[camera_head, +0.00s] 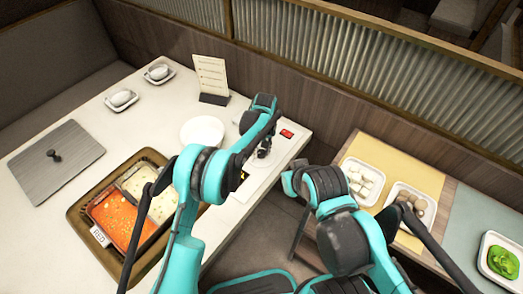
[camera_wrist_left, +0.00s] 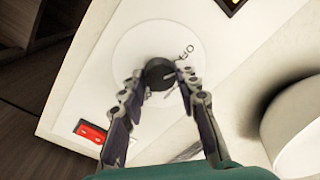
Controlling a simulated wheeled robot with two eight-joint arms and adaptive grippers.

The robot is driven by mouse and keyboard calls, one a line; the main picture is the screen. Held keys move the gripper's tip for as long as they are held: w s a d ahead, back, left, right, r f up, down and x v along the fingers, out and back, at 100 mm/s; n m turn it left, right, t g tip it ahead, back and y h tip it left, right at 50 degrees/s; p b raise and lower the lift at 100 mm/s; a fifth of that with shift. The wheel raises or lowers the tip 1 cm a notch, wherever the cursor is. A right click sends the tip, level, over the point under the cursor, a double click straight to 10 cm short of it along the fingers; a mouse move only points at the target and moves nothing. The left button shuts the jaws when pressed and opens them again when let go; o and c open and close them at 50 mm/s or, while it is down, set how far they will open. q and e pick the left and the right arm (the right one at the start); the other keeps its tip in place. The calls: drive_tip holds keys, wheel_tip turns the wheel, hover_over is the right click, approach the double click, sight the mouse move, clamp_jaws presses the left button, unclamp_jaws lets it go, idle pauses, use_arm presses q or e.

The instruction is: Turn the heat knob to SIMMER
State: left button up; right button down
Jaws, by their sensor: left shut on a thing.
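The heat knob (camera_wrist_left: 158,74) is a round dark knob on a white dial plate (camera_wrist_left: 128,48) in the left wrist view. The word OFF shows beside it; other lettering is partly hidden by the fingers, and I cannot read SIMMER. My left gripper (camera_wrist_left: 160,84) is shut on the knob, with one finger on each side. In the head view my left gripper (camera_head: 263,148) reaches down to the dial near the table's right edge, and the knob is mostly hidden there. My right arm crosses the lower right of the head view; its gripper cannot be made out.
A red switch (camera_wrist_left: 92,131) sits near the dial. A white plate (camera_head: 202,131) and a menu stand (camera_head: 211,78) are close by. A two-part sauce pan (camera_head: 78,212) is at left. A side table holds bowls of food (camera_head: 362,181).

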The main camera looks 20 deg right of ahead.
use_arm(q)
drive_tip(key=m, duration=0.4)
drive_tip(key=shift+m, duration=0.3)
drive_tip(key=m, duration=0.4)
drive_tip(key=shift+m, duration=0.3)
drive_tip(key=m, duration=0.4)
drive_tip(key=shift+m+t, duration=0.3)
drive_tip(key=shift+m+h, duration=0.3)
drive_tip(key=shift+m, duration=1.5)
drive_tip(key=shift+s, duration=0.1)
drive_tip(key=o, duration=1.2)
drive_tip(key=shift+c, duration=0.2)
